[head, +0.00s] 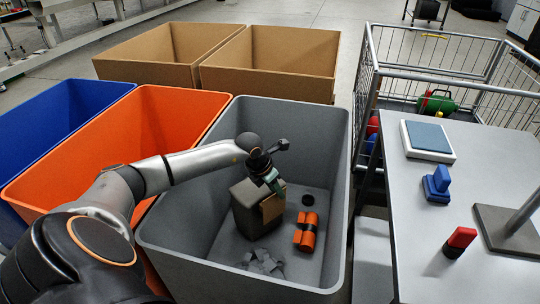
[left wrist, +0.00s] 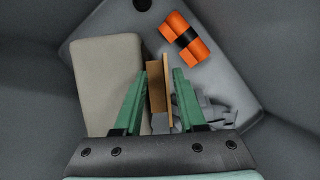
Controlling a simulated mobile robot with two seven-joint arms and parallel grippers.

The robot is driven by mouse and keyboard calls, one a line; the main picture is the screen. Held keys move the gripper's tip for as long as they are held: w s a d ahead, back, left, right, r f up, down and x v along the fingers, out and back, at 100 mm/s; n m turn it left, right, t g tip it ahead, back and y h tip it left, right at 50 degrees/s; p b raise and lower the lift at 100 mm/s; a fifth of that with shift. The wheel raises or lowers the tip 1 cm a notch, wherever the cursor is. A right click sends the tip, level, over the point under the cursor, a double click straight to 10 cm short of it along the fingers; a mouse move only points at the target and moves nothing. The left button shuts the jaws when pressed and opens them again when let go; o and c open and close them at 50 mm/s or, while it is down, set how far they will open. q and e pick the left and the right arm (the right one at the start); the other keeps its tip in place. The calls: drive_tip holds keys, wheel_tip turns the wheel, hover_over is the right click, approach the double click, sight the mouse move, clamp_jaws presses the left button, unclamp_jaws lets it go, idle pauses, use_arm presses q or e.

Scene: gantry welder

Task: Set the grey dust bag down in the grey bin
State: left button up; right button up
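The grey dust bag (head: 243,209) is a boxy dark grey block with a brown cardboard collar (head: 272,207) on its right side. It is inside the grey bin (head: 180,247) and appears to stand on the floor; its underside is hidden. In the left wrist view the bag (left wrist: 105,75) lies left of the collar (left wrist: 158,88). My left gripper (head: 272,180) is down in the bin above the bag. Its green fingers (left wrist: 160,73) straddle the collar, with a narrow gap showing on each side, so it looks open. My right gripper is out of view.
Orange rolls with a black band (head: 306,232), a small black disc (head: 308,199) and grey scraps (head: 262,262) lie on the bin floor. Orange (head: 160,112) and blue (head: 50,125) bins stand left. A table (head: 470,270) and wire cage (head: 435,72) stand right.

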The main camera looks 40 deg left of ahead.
use_arm(q)
drive_tip(key=p+v, duration=0.4)
drive_tip(key=v, duration=0.8)
drive_tip(key=shift+r, duration=0.25)
drive_tip(key=shift+s+a, duration=0.1)
